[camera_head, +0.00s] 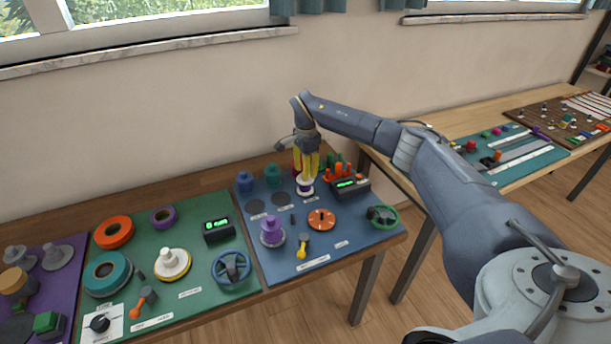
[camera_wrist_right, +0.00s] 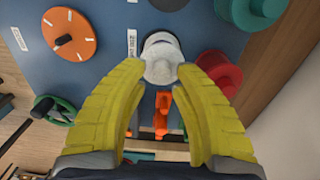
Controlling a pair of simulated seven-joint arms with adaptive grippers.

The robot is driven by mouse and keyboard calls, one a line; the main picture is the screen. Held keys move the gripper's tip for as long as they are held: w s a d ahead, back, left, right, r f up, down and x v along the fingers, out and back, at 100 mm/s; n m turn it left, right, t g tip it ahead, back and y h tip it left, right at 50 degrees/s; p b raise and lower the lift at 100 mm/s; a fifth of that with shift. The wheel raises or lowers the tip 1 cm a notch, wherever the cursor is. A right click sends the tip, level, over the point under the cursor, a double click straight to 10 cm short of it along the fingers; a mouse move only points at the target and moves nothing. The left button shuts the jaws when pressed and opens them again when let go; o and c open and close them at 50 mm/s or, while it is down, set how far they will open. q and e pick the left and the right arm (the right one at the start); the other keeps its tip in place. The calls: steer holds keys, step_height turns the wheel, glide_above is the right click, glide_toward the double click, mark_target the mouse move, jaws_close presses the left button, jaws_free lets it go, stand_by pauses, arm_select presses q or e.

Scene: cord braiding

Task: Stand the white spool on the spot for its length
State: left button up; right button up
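The white spool (camera_head: 304,188) is upright at the back of the blue mat (camera_head: 290,221), low over or on a spot; its base is partly hidden. It also shows in the right wrist view (camera_wrist_right: 162,52), between the yellow fingertips, beside a small white length label (camera_wrist_right: 131,43). My right gripper (camera_head: 306,174) points down from above, its fingertips against both sides of the spool's top; it also shows in the wrist view (camera_wrist_right: 162,70). Dark round spots (camera_head: 280,198) lie bare to the left of the spool. My left gripper is out of view.
Blue (camera_head: 245,182) and teal (camera_head: 273,176) spools stand at the back left of the mat. A purple spool (camera_head: 271,233), an orange dial (camera_head: 321,219) and a green handwheel (camera_head: 382,216) stand nearer. A black display (camera_head: 349,187) and a red spool (camera_wrist_right: 220,72) are close to the gripper.

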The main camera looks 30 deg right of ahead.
step_height(320, 180, up, 10)
steer(key=shift+f, duration=0.2)
steer(key=shift+w+d, duration=0.1)
stand_by(0.4)
steer(key=shift+w, duration=0.1)
